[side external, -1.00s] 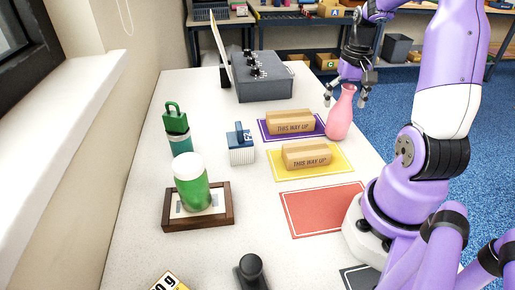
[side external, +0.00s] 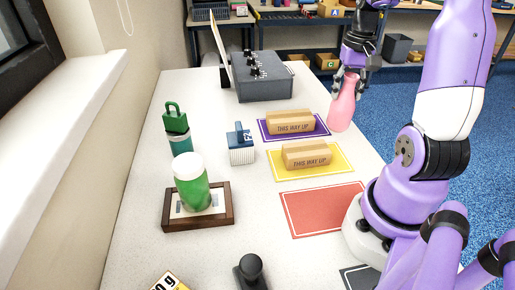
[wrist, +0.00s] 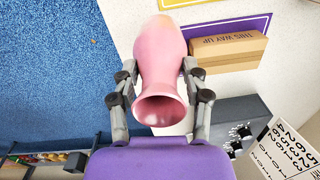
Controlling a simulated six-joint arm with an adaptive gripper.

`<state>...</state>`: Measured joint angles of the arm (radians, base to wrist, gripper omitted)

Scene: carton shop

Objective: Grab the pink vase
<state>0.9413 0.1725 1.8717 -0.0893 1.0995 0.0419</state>
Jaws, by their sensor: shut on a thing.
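The pink vase (side external: 342,112) is at the right edge of the white table, beside the purple mat, in the side view. My gripper (side external: 348,90) comes down from above and is shut on the vase, one finger on each side of its upper part. The vase is near upright, and its base seems slightly above the table. In the wrist view the vase (wrist: 160,45) points its open mouth toward the camera, between the two fingers of my gripper (wrist: 159,68).
A carton (side external: 291,122) lies on the purple mat (side external: 262,130), close left of the vase. Another carton (side external: 306,155) lies on the yellow mat (side external: 285,175). A grey box with knobs (side external: 265,88) stands behind. The red mat (side external: 325,210) is bare.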

